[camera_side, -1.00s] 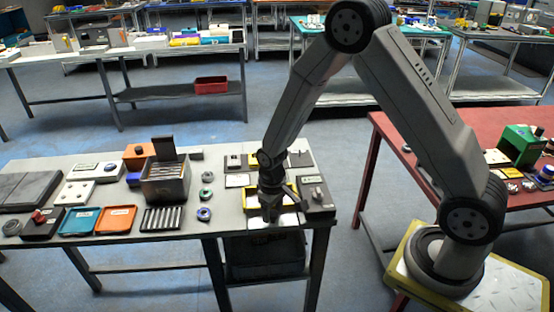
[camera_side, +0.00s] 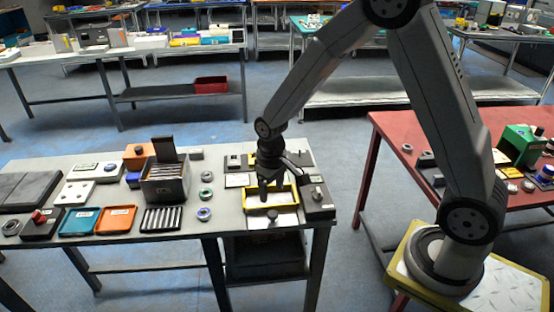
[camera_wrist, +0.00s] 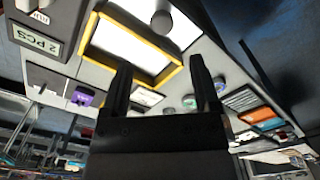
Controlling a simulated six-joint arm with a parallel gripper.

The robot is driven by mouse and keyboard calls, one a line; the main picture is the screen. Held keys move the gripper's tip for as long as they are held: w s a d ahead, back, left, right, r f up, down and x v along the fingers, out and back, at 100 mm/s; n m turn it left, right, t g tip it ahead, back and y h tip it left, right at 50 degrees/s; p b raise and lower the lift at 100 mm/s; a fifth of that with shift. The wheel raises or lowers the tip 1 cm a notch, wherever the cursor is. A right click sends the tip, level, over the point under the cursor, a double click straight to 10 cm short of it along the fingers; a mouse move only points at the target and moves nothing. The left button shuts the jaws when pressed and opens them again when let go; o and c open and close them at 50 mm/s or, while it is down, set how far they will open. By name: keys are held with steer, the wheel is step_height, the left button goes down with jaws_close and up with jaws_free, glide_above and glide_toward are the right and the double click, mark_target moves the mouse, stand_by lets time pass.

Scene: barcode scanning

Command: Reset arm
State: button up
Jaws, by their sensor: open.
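My gripper (camera_side: 268,192) hangs fingers-down above the right part of the grey workbench (camera_side: 218,222), over the yellow-framed tray (camera_side: 284,197). In the wrist view my gripper (camera_wrist: 165,85) shows two dark fingers apart with nothing between them. The yellow frame (camera_wrist: 140,42) with its white inside lies beyond the fingers there. A dark round knob-like piece (camera_side: 272,214) sits on a white plate at the bench's front edge, apart from my gripper.
A dark box with an upright lid (camera_side: 166,183), an orange tray (camera_side: 116,219), a teal tray (camera_side: 78,221) and small round parts (camera_side: 204,214) stand on the bench's left and middle. A red table (camera_side: 400,135) with a green device (camera_side: 520,145) is at the right.

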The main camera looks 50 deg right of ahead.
steer(key=shift+s+r, duration=0.1)
stand_by(0.3)
steer(key=shift+s+a+r, duration=0.1)
steer(key=shift+s+r, duration=0.35)
steer(key=shift+s, duration=0.05)
steer(key=s+r+t, duration=0.2)
steer(key=s+r, duration=0.2)
steer(key=s, duration=0.6)
steer(key=shift+s+a+r+t, duration=0.15)
steer(key=shift+a+r+t, duration=0.15)
steer(key=shift+a, duration=0.1)
stand_by(0.9)
